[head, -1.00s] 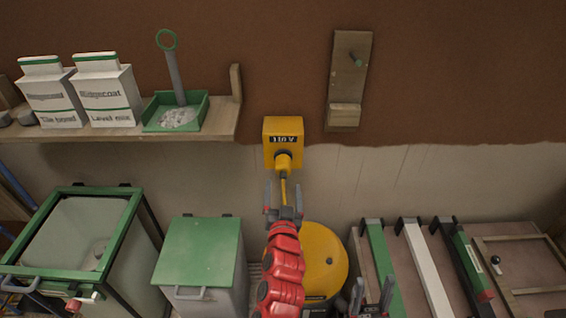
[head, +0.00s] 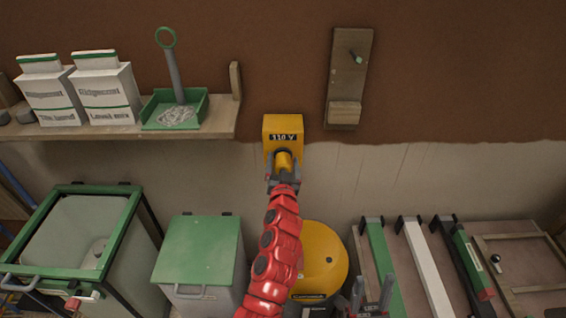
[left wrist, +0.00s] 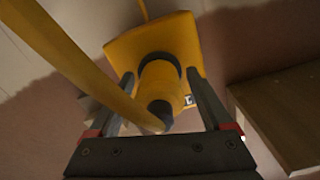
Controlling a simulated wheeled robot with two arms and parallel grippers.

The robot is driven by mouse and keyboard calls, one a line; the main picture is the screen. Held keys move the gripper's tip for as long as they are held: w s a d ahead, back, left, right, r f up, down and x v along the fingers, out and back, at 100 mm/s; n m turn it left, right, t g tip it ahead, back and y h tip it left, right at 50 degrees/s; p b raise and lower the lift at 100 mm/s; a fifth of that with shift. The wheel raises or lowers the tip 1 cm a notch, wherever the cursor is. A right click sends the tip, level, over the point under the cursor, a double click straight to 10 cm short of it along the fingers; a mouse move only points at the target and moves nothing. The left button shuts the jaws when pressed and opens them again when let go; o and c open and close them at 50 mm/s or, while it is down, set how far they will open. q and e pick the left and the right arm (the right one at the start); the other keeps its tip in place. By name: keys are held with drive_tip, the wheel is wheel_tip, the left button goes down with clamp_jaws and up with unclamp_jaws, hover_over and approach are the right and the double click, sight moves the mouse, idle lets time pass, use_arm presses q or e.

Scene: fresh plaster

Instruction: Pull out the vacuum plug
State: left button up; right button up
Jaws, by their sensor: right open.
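The yellow 110 V socket box (head: 283,127) is on the wall in the middle of the head view. The yellow plug (head: 284,160) sits in its lower front; in the left wrist view the plug (left wrist: 160,85) points into the box, with its yellow cord (left wrist: 75,60) running off to the upper left. My left gripper (head: 283,180) is at the plug, one finger on each side, with narrow gaps showing, so it looks open around it. The yellow vacuum (head: 325,260) stands below, partly hidden by my left arm. My right gripper (head: 371,295) is open and empty at the bottom.
A shelf (head: 120,133) with bags and a green tray (head: 202,112) is to the left. A wooden wall bracket (head: 348,80) with a peg is right of the socket. Green-lidded bins (head: 200,250) stand lower left; leaning tools (head: 425,265) lower right.

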use_arm(q)
clamp_jaws()
idle(0.3)
drive_tip(key=s, duration=0.5)
drive_tip(key=shift+p, duration=0.4)
drive_tip(key=shift+w+f, duration=0.1)
drive_tip(key=shift+f, duration=0.1)
drive_tip(key=shift+c, duration=1.2)
unclamp_jaws()
drive_tip(key=o, duration=0.4)
drive_tip(key=shift+r, duration=0.15)
drive_tip(key=shift+c, duration=0.2)
drive_tip(key=s+b, duration=0.2)
drive_tip(key=s, duration=1.5)
drive_tip(key=shift+s, duration=0.35)
